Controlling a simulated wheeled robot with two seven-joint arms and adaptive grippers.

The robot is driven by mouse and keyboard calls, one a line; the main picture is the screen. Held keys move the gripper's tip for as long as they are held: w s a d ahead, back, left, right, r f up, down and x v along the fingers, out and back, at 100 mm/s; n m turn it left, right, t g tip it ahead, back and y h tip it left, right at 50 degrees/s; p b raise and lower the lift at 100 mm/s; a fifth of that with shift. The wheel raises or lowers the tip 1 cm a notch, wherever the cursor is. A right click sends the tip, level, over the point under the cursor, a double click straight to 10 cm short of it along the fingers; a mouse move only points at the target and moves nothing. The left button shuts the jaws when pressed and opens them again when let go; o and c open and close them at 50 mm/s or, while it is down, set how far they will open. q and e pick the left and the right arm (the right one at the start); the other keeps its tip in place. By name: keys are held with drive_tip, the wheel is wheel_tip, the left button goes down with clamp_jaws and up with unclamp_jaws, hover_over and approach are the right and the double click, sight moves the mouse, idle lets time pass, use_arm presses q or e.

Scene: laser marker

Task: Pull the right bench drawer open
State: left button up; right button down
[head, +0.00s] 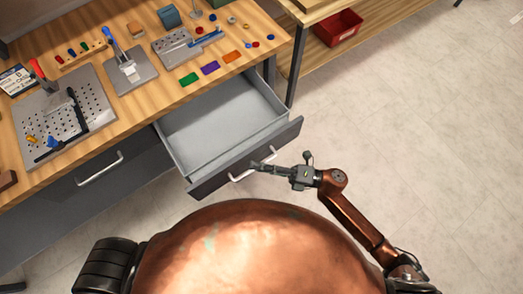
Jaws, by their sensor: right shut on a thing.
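The right bench drawer (212,130) is pulled well out from under the wooden bench top, and its grey inside looks empty. Its dark front (212,183) carries a pale bar handle (238,179). My right gripper (259,168) is at the right part of this handle, shut on it. The fingers hide that part of the handle. My right arm reaches in from the lower right. My left gripper is not in view.
A closed left drawer (95,185) has its own bar handle. The bench top (140,100) holds a perforated plate (90,125), fixtures, coloured tags and small parts. A red bin (338,27) sits on a shelf at the back right. The floor on the right is clear.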

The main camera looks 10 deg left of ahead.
drive_tip(key=shift+s+d, duration=0.3)
drive_tip(key=c, duration=2.1)
unclamp_jaws()
drive_tip(key=d, duration=0.4)
drive_tip(key=d+f, duration=0.1)
drive_tip(key=d, duration=0.7)
drive_tip(key=shift+s+f, duration=0.1)
drive_tip(key=shift+f, duration=0.25)
